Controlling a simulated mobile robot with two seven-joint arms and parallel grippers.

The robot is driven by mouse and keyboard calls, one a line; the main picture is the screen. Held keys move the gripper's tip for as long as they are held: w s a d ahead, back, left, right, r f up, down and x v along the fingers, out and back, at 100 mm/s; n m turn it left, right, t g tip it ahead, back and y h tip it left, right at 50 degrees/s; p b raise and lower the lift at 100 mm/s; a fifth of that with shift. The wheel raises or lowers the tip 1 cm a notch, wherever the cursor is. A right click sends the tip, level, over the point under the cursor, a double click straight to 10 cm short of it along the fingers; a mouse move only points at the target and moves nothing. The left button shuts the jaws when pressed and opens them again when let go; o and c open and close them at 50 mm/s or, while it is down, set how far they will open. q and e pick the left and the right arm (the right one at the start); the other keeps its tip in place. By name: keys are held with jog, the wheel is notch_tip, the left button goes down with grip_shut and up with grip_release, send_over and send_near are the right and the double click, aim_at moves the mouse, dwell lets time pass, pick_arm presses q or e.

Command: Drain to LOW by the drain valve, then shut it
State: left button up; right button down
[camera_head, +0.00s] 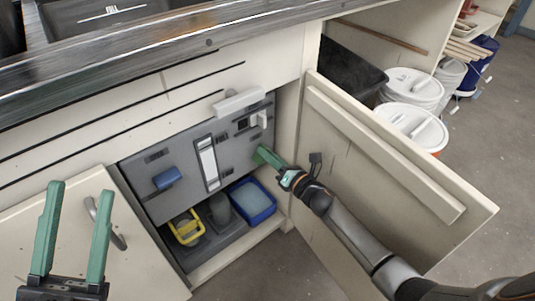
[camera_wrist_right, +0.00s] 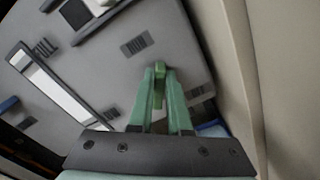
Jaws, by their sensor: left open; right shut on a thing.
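A grey panel (camera_head: 185,150) stands inside the open cabinet under the counter. It carries a tall white level gauge (camera_head: 208,163), also in the right wrist view (camera_wrist_right: 50,85), where a label near its top seems to read FULL. The level in it is not clear. My right gripper (camera_head: 263,156) is at the panel's lower right. In the right wrist view its fingers (camera_wrist_right: 159,80) are shut on a small green piece, likely the drain valve handle, mostly hidden by the fingers. My left gripper (camera_head: 79,192) is open and empty, left of the panel. A blue handle (camera_head: 167,178) is on the panel's left.
Below the panel sit a blue tub (camera_head: 252,203), a yellow basket (camera_head: 186,228) and a dark grey vessel (camera_head: 220,208). The open right door (camera_head: 385,175) stands beside my right arm. White buckets (camera_head: 415,128) are behind it.

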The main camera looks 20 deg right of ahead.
dwell(0.4)
jog(key=c, duration=0.9)
grip_release()
jog(key=shift+o, duration=0.2)
jog(key=r+p, duration=0.2)
jog(key=r, duration=0.1)
jog(key=r+p, duration=0.1)
jog(key=shift+s+a+r, duration=0.1)
jog(key=shift+s+r, duration=0.1)
jog(key=shift+s, duration=0.1)
pick_arm(q)
notch_tip(320, 180, up, 10)
jog(key=a+p, duration=0.1)
jog(key=p, duration=0.5)
jog(key=shift+s+r+t, duration=0.15)
jog(key=shift+s+t, duration=0.05)
jog(key=shift+t, duration=0.1)
pick_arm(e)
jog(key=s+a+r, duration=0.4)
jog(key=s+r, duration=0.4)
jog(key=s, duration=0.4)
jog(key=shift+s+r, duration=0.3)
jog(key=shift+s, duration=0.05)
pick_arm(q)
jog(key=shift+a, duration=0.1)
pick_arm(e)
jog(key=shift+a, duration=0.1)
